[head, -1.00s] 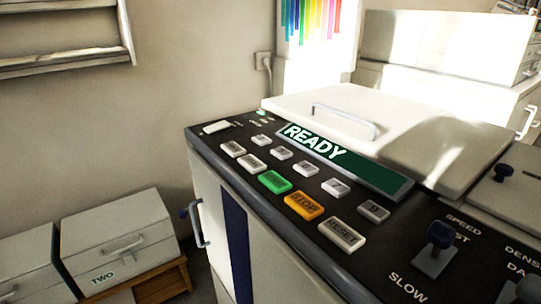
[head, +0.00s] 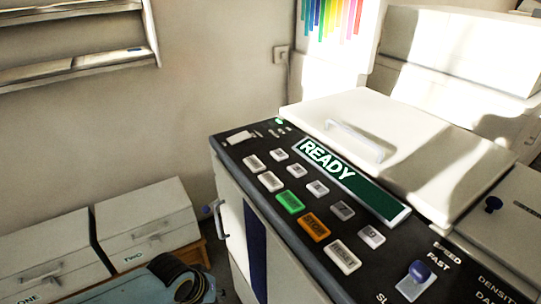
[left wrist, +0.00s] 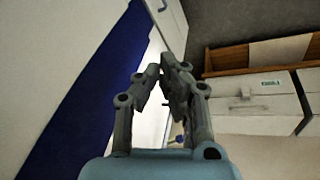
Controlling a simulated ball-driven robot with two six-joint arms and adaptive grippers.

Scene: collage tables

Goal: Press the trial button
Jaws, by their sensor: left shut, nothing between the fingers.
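The machine's dark control panel (head: 228,151) carries several buttons below a green READY display (head: 352,181). Two white buttons (head: 252,163) (head: 270,181) sit in line with a green button (head: 290,202), an orange STOP button (head: 315,226) and a white RESET button (head: 342,256). The small labels are too blurred to tell which is the trial button. My left gripper (left wrist: 160,66) is shut and empty in the left wrist view, beside the machine's front and away from the buttons. My left arm shows at the bottom of the head view. My right gripper is out of view.
A pale lid with a handle (head: 355,141) covers the machine top behind the panel. A blue-knobbed speed slider (head: 419,272) is at the lower right. White boxes (head: 146,225) (head: 48,255) stand on the left. A door handle (head: 220,222) sticks out from the machine's front.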

